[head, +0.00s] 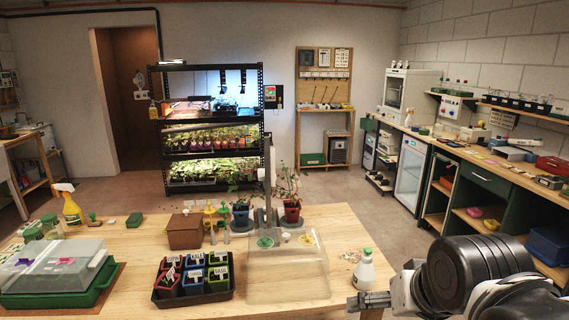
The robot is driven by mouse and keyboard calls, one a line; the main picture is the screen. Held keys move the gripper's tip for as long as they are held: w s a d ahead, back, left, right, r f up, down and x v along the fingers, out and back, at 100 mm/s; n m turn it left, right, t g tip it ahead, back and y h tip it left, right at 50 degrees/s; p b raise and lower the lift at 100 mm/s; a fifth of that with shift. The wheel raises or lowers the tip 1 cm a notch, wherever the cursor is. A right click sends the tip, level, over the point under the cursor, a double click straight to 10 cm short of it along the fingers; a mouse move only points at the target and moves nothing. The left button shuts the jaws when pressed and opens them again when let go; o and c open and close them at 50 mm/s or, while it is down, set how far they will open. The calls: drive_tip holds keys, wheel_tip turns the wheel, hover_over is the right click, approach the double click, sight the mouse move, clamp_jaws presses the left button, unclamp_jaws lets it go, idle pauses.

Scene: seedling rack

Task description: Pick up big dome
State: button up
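A second clear lid (60,262) with pink and purple knobs sits on a green tray (55,297) at the left. I cannot tell from this view which of the two is the bigger. My gripper (352,303) is at the table's front right, to the right of the clear dome and apart from it. Its fingers are small and seen from the side, so their opening is unclear.
A black tray (194,297) of labelled pots is left of the dome. Potted plants (291,212), a grey post (268,190) and a brown box (185,232) stand behind. The table's right rear is mostly clear.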

drive_tip(key=shift+s+d+f+n, duration=0.2)
drive_tip(key=shift+s+d+f, duration=0.05)
drive_tip(key=shift+s+f, duration=0.35)
drive_tip(key=shift+s+d+f+n, duration=0.2)
drive_tip(key=shift+s+d+f, duration=0.05)
drive_tip(key=shift+s+f, duration=0.3)
drive_tip(key=shift+s+d+f, duration=0.1)
drive_tip(key=shift+s+f, duration=0.15)
drive_tip(key=shift+c, duration=1)
drive_tip(key=c, duration=1.2)
drive_tip(key=shift+o, duration=0.2)
drive_tip(key=w+a+r+n+g+p, duration=0.1)
drive_tip(key=w+a+r+n+p, duration=0.2)
drive_tip(key=w+r, duration=0.75)
drive_tip(key=n+g+p, duration=0.3)
drive_tip(key=n+g, duration=0.3)
drive_tip(key=n, duration=0.6)
hover_over(286, 235)
wheel_tip(286, 235, down, 10)
drive_tip(key=f, duration=0.6)
drive_tip(key=f+p, duration=0.1)
drive_tip(key=f, duration=0.1)
drive_tip(key=shift+w+d+f, duration=0.2)
drive_tip(key=shift+w+d, duration=0.05)
drive_tip(key=shift+s+a+f+p, duration=0.1)
drive_tip(key=shift+f+p, duration=0.25)
drive_tip(key=shift+f, duration=1)
drive_tip(key=shift+s+a+f+p, duration=0.1)
drive_tip(key=shift+f+p, duration=0.25)
drive_tip(key=shift+f, duration=0.95)
